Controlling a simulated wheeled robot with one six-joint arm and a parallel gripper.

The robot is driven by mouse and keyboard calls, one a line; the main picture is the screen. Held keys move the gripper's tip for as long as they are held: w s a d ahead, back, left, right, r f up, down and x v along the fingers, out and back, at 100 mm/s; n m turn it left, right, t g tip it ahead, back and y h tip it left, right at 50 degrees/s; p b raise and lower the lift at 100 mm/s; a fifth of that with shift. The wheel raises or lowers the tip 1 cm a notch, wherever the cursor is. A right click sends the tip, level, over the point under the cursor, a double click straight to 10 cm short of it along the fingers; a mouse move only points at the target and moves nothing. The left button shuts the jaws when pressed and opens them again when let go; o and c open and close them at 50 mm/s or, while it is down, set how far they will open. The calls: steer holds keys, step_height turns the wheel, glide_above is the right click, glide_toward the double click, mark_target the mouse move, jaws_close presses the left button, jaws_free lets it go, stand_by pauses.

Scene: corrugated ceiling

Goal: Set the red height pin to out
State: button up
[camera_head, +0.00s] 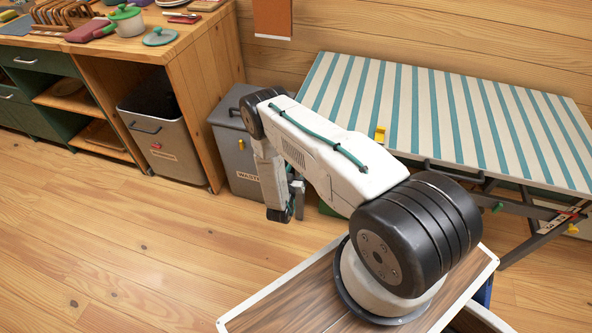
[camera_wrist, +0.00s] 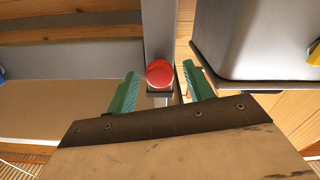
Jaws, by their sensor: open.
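The red height pin (camera_wrist: 160,73) shows in the wrist view as a round red knob on a grey upright bar (camera_wrist: 160,30). My gripper (camera_wrist: 160,70) is open, with one green finger on each side of the knob in the picture. I cannot tell the depth between fingertips and knob, and no contact is clear. How far the pin sticks out cannot be told from this end-on view. In the head view my gripper (camera_head: 297,197) hangs low beside the striped folding board (camera_head: 440,110), mostly behind my arm. The pin is hidden there.
A grey waste bin (camera_head: 232,165) stands left of the striped board; a grey bin (camera_wrist: 255,40) is close on the right in the wrist view. The board's legs (camera_head: 535,238) stick out at right. A wooden counter (camera_head: 205,85) stands at left. Front-left floor is clear.

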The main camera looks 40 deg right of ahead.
jaws_close()
steer(key=v, duration=0.3)
steer(key=shift+s, duration=0.1)
jaws_free()
steer(key=v, duration=0.7)
steer(key=shift+s+a, duration=0.25)
steer(key=shift+a, duration=0.1)
